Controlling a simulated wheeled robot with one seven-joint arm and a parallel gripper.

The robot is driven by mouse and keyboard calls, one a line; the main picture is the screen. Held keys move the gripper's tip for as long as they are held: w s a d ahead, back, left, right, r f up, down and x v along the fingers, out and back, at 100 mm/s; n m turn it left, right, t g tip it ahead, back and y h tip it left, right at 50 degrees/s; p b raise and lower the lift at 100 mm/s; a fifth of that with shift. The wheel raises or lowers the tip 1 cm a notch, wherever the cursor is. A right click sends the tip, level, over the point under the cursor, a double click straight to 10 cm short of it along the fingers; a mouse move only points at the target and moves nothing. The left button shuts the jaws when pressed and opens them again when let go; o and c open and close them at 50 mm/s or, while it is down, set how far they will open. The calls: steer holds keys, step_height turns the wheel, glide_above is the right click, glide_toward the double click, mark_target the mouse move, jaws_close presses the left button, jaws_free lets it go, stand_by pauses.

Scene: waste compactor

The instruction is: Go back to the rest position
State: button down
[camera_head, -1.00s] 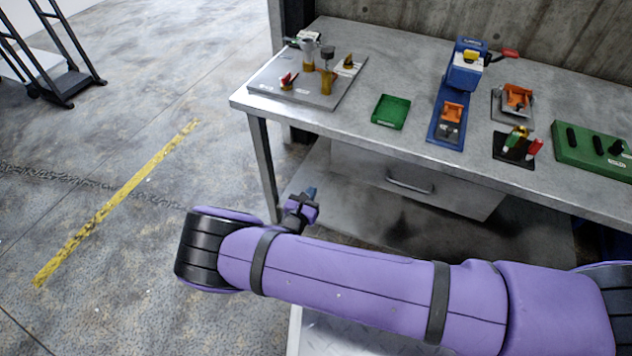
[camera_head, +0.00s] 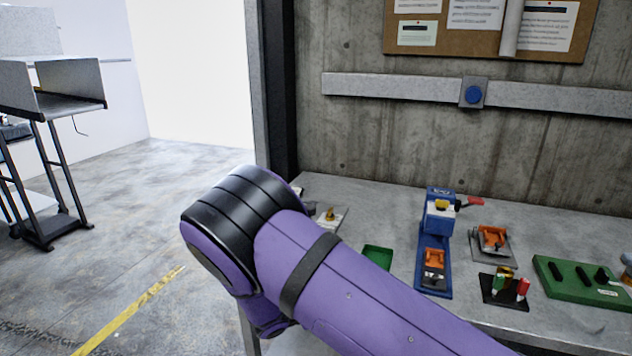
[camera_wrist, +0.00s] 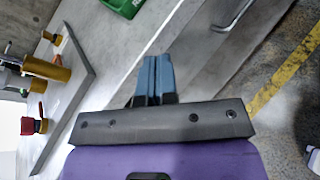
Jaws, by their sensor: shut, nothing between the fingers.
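My gripper (camera_wrist: 153,78) shows in the wrist view with its two blue-grey fingers side by side, shut and empty. It points toward the front edge of the workbench (camera_wrist: 150,35). In the head view my purple arm crosses the lower middle in front of the workbench (camera_head: 375,200), bent at a black-banded joint. The gripper itself is hidden in that view.
The workbench holds a green tray (camera_head: 377,257), a blue press-like device (camera_head: 438,222), an orange part on a plate (camera_head: 492,238) and a green block with black pegs (camera_head: 582,282). The wrist view shows a grey board with fittings (camera_wrist: 75,70). Open floor (camera_head: 150,215) lies left.

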steer(key=s+d+r+m+g+y, duration=0.2)
steer(key=s+d+r+m+g, duration=0.15)
steer(key=d+r, duration=0.5)
steer(key=s+d+r+m+g+y, duration=0.2)
steer(key=d+r+m, duration=0.3)
steer(key=r, duration=0.6)
steer(key=s+d+r+m+g+y, duration=0.2)
steer(key=s+d+r+m, duration=0.15)
steer(key=d+r, duration=0.45)
steer(key=s+d+r+m+t+y, duration=0.2)
steer(key=s+r, duration=0.5)
steer(key=s, duration=0.4)
steer(key=s+d+r+m+t+y, duration=0.2)
steer(key=s+r+m, duration=0.4)
steer(key=s, duration=0.5)
steer(key=shift+s+d+r+m+y, duration=0.35)
steer(key=shift+d+r+y, duration=0.2)
steer(key=shift+d+y, duration=0.35)
